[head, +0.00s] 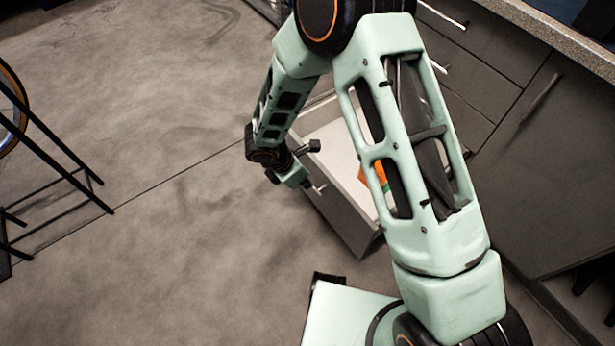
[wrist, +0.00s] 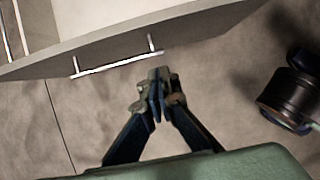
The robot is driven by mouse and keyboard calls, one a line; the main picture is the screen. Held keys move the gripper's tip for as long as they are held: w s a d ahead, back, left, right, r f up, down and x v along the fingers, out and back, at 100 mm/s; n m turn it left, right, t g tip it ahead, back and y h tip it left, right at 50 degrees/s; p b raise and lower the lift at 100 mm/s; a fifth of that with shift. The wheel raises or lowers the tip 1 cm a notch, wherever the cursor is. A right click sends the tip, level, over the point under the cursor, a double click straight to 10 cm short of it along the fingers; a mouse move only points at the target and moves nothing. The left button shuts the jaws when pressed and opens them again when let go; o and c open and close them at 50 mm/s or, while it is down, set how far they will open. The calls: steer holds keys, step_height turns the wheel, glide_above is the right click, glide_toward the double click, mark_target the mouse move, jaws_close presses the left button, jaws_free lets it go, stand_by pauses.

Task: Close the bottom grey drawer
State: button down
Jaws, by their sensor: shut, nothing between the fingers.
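The bottom grey drawer (head: 340,212) stands pulled out from the cabinet in the head view, with a pale inside. An orange and green item (head: 375,176) lies in it, partly hidden behind my arm. The drawer's grey front (wrist: 110,45) with its bar handle (wrist: 118,65) shows in the wrist view. My gripper (wrist: 158,75) is shut and empty. In the wrist view its tips appear just below the handle's right end; I cannot tell whether they touch it.
The grey cabinet (head: 550,160) with other shut drawers and a speckled worktop (head: 570,35) stands at the right. Bare concrete floor (head: 150,120) lies between the stand and the drawer.

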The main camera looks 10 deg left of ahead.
steer(key=b, duration=0.2)
glide_toward(324, 182)
steer(key=s+f, duration=0.1)
steer(key=f, duration=0.1)
steer(key=s+f, duration=0.2)
steer(key=shift+s+d+f, duration=0.1)
steer(key=shift+s+d, duration=0.05)
steer(key=shift+w+d+r, duration=0.25)
steer(key=shift+w+d, duration=0.55)
steer(key=shift+w, duration=0.25)
steer(key=shift+w+d, duration=0.35)
steer(key=shift+w, duration=0.05)
